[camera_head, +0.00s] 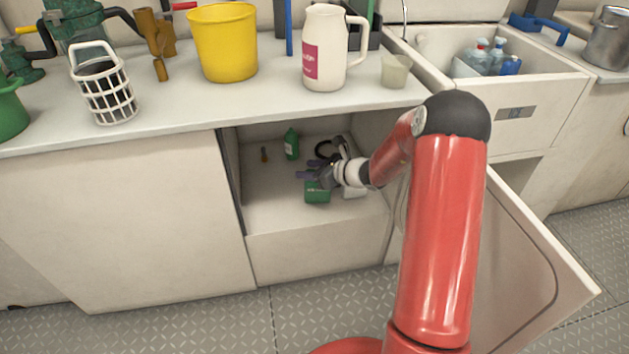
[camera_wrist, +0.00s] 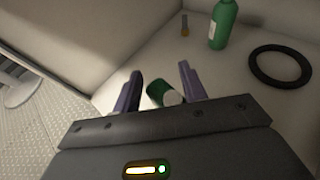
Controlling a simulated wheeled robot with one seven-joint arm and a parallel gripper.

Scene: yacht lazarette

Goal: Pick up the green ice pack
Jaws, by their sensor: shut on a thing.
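The green ice pack (camera_head: 317,194) shows in the head view at my gripper, inside the open cabinet under the counter. In the wrist view a green piece with a white patch (camera_wrist: 160,94) sits between my two purple fingers. My gripper (camera_head: 307,170) reaches into the cabinet from the right and is shut on the ice pack. The fingers also show in the wrist view (camera_wrist: 158,88). The palm hides the near part of the pack there. I cannot tell whether the pack touches the cabinet floor.
A green bottle (camera_head: 292,145) stands behind in the cabinet, with a small orange-handled item (camera_head: 264,155) left of it. A black ring (camera_wrist: 281,66) lies near the bottle. A white item (camera_head: 354,191) is beside my wrist. The cabinet door (camera_head: 520,275) hangs open at right; the counter (camera_head: 170,100) is above.

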